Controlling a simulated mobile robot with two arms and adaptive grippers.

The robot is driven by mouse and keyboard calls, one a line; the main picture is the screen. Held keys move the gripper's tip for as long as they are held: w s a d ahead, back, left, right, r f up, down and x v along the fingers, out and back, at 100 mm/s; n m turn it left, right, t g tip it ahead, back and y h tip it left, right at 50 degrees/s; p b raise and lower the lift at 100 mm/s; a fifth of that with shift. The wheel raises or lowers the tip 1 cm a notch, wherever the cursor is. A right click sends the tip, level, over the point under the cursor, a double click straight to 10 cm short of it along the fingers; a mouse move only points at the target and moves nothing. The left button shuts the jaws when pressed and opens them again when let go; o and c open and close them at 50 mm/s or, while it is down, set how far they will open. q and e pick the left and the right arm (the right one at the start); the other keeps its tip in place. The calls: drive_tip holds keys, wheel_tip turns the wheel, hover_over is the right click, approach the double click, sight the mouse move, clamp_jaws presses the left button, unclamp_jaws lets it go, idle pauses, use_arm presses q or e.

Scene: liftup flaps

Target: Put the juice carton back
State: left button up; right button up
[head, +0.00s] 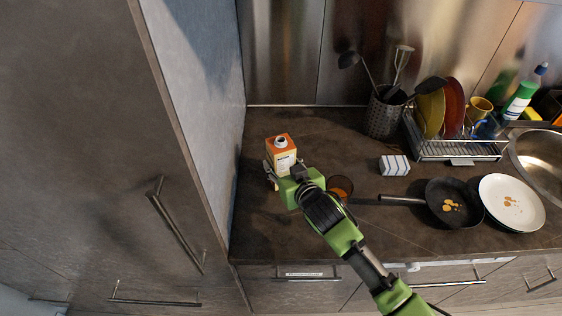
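The juice carton (282,151), white and orange with a round cap on top, is upright at the left end of the dark countertop, near the tall cabinet's side. My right gripper (284,169) comes in from the lower right. Its fingers are on either side of the carton, and its green body hides the carton's lower part. I cannot tell whether the fingers press on the carton or whether its base touches the counter. My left gripper is not in view.
A glass of amber drink (341,187) stands close to my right wrist. A striped box (394,165), a pan (455,203), a white plate (512,202), a utensil holder (384,112) and a dish rack (458,150) are to the right. The tall cabinet (95,130) at left is closed.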

drive_tip(key=o, duration=1.4)
drive_tip(key=shift+f, duration=0.15)
drive_tip(key=b+v, duration=0.1)
drive_tip(key=v, duration=1.1)
